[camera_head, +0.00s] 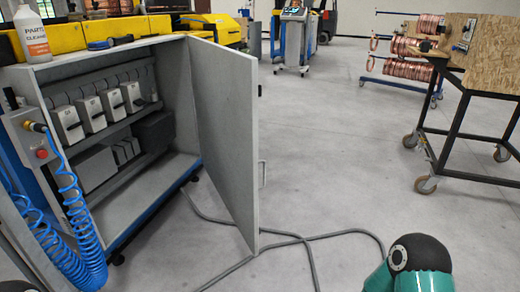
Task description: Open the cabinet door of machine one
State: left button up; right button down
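The grey cabinet (150,195) of the machine stands at the left of the head view. Its door (228,120) stands wide open, swung out to the right on the cabinet's right side. A small handle (262,173) shows on the door's free edge. The inside is exposed, with a row of grey switch units (105,112) and darker boxes (108,163) below. Neither gripper shows. Only a teal and black part of my arm is at the bottom right, apart from the door.
A blue coiled hose (75,225) hangs by a red-button box (40,148) at left. A grey cable (300,240) lies on the floor. A wheeled wooden cart (470,80) stands right, copper coils on a rack (405,70) behind.

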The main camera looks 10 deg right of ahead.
aim_at(225, 80)
jog(key=u, duration=0.15)
jog(key=i, duration=1)
jog(key=u, duration=0.55)
